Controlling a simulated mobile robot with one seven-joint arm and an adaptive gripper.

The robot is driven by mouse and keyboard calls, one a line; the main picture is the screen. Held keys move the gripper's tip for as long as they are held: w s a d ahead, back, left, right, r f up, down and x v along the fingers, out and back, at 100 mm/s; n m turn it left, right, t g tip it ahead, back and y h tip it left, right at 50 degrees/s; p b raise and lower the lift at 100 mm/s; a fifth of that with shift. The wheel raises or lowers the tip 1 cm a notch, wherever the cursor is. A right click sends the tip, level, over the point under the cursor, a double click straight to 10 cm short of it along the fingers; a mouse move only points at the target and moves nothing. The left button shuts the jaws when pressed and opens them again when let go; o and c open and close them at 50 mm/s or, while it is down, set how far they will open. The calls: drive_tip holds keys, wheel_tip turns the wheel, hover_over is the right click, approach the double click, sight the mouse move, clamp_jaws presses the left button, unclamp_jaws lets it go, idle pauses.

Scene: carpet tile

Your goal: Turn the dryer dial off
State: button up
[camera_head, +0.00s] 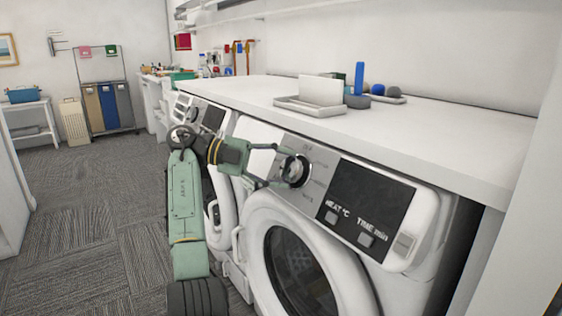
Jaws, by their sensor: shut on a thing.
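The dryer (410,265) is a white front-loader with a dark round door window, under the white counter. My green arm reaches up from the lower left. My gripper (279,178) is at the dial, its thin fingers shut on it from the left. The far finger contact and the dial's pointer mark are too small to read.
A white counter (450,128) runs above the panel, with a tray (310,108) and small blue items on it. A second white machine (212,116) stands to the left, partly behind my arm. Sorting bins (108,105) stand far back. Carpet floor at left is clear.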

sight(281, 171)
idle(0.4)
drive_tip(key=o, duration=1.1)
drive_tip(key=shift+o, duration=0.2)
wheel_tip(281, 171, up, 8)
drive_tip(key=shift+s+r, duration=0.15)
drive_tip(key=shift+r, duration=0.85)
